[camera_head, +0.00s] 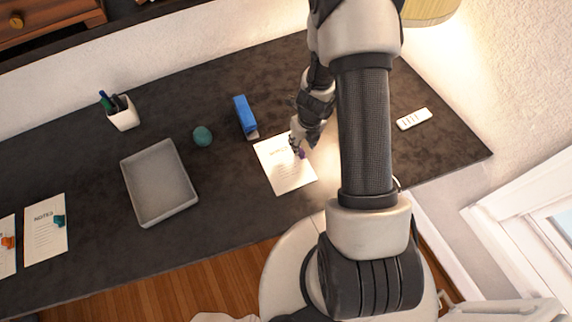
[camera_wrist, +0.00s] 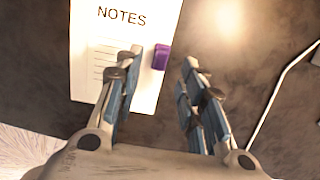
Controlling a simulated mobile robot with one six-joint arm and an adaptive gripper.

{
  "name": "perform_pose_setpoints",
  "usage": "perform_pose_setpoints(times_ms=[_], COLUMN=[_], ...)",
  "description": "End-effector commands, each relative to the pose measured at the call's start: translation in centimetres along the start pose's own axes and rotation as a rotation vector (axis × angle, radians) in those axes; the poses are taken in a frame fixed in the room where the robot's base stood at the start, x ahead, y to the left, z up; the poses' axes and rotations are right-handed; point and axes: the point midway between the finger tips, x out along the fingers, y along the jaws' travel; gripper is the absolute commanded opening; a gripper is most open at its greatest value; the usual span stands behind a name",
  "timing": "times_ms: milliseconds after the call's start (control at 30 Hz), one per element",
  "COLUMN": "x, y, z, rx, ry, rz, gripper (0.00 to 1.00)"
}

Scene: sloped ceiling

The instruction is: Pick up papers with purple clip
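The white papers headed "NOTES" lie flat on the dark desk in the head view (camera_head: 283,174) and fill the upper left of the wrist view (camera_wrist: 110,30). The purple clip (camera_wrist: 161,57) sits at their right edge; in the head view it is a small purple spot (camera_head: 301,154) beside my fingers. My gripper (camera_wrist: 160,65) is open, its two blue-padded fingers spread with the clip seen between the tips. In the head view my gripper (camera_head: 297,146) hangs over the papers' upper right corner. I cannot tell whether a finger touches the clip.
Papers with a teal clip (camera_head: 45,232) and an orange clip (camera_head: 7,258) lie far left. A white remote (camera_head: 413,119) lies right.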

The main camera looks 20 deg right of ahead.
Motion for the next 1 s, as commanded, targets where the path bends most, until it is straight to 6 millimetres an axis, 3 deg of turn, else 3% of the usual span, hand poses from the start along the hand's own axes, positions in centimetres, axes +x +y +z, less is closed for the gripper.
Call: perform_pose_setpoints(times_ms=[167,567,833,1000], x=[0.7,5.3,5.3,5.3], y=[0.0,-0.2,-0.2,-0.1], z=[0.0,-0.4,-0.3,-0.3], rx=[0.0,-0.001,-0.001,-0.001], ry=[-0.001,-0.002,-0.003,-0.002], rz=[0.0,0.0,0.0,0.0], gripper=[0.37,0.37,0.37,0.26])
